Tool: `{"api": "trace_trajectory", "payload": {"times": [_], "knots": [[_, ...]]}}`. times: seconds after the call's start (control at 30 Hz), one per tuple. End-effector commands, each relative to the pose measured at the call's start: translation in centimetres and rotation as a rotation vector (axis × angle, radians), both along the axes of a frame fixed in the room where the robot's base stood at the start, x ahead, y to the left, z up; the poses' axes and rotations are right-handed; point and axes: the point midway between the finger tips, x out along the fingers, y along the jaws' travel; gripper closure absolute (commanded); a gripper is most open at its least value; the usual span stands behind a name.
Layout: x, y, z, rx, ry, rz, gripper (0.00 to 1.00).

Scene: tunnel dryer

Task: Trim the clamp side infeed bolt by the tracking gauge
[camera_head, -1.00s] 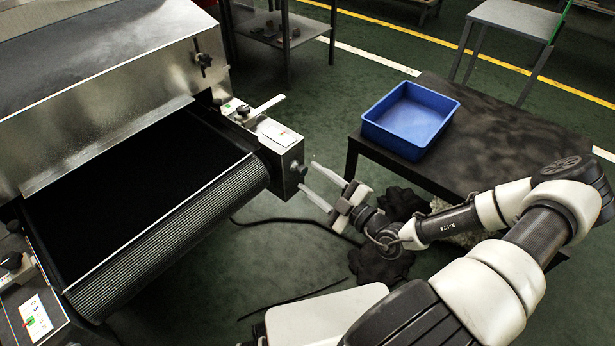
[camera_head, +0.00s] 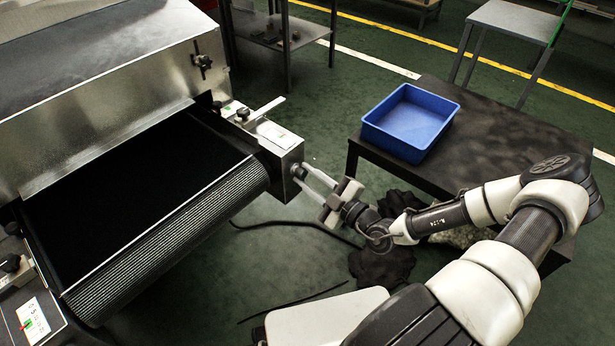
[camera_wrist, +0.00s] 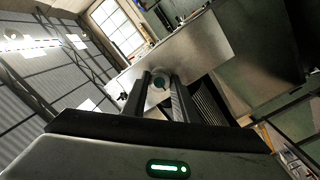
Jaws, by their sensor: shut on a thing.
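The infeed bolt (camera_head: 299,171) sticks out of the end of the metal block (camera_head: 284,150) at the right corner of the dryer's belt. In the wrist view its round head (camera_wrist: 161,82) sits between the fingertips. My gripper (camera_head: 306,174) is shut on the bolt, with one finger on each side of it; in the wrist view my gripper (camera_wrist: 161,84) points straight at the block's end face. A pale lever or pointer (camera_head: 268,107) and a white label (camera_head: 279,136) are on top of the block. The gauge reading is too small to tell.
The dark mesh belt (camera_head: 170,235) runs beside the block. A blue bin (camera_head: 410,122) stands on a dark table (camera_head: 500,140) to the right. A dark cable (camera_head: 290,221) lies on the green floor below my arm.

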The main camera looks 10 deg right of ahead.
Motion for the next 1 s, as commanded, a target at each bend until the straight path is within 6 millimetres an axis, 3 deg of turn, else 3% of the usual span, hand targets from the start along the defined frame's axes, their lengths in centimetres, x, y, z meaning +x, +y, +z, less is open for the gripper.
{"api": "trace_trajectory", "payload": {"times": [0.37, 1.0], "knots": [[0.01, 0.06, 0.31, -0.141, -0.102, 0.001, 0.96], [0.05, -0.03, 0.04, -0.627, -0.456, 0.0, 0.96]]}}
